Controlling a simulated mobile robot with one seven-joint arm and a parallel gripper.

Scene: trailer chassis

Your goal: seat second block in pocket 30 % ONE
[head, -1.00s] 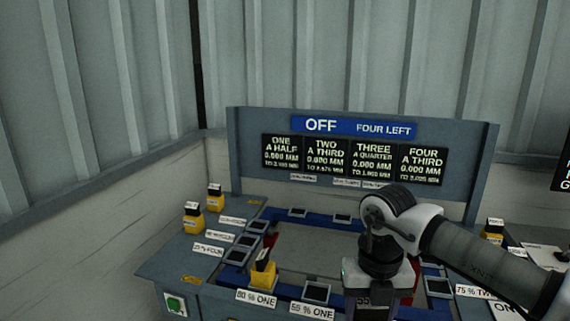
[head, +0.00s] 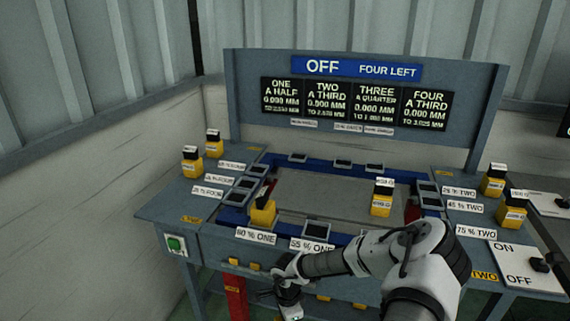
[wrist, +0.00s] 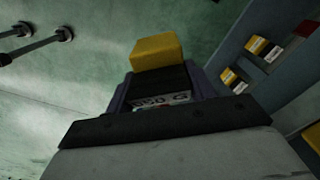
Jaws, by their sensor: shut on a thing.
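My gripper (head: 288,302) is low in front of the bench, at the bottom edge of the head view. In the wrist view it is shut on a yellow block (wrist: 155,52) with a dark part and a partly readable white label between the jaws. A yellow block with a black top (head: 262,212) sits at the left of the front row, by the leftmost ONE label. Another (head: 382,198) stands upright at the right of the grey bed; I cannot tell what it rests on. The 55 % ONE pocket (head: 315,231) looks empty. My arm hides the front row right of it, and no 30 % ONE label shows.
Yellow blocks stand at the left (head: 191,165) and right (head: 493,182) of the bench. Several small yellow pieces (head: 254,266) show along its front below the top. A red post (head: 235,297) stands under it.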

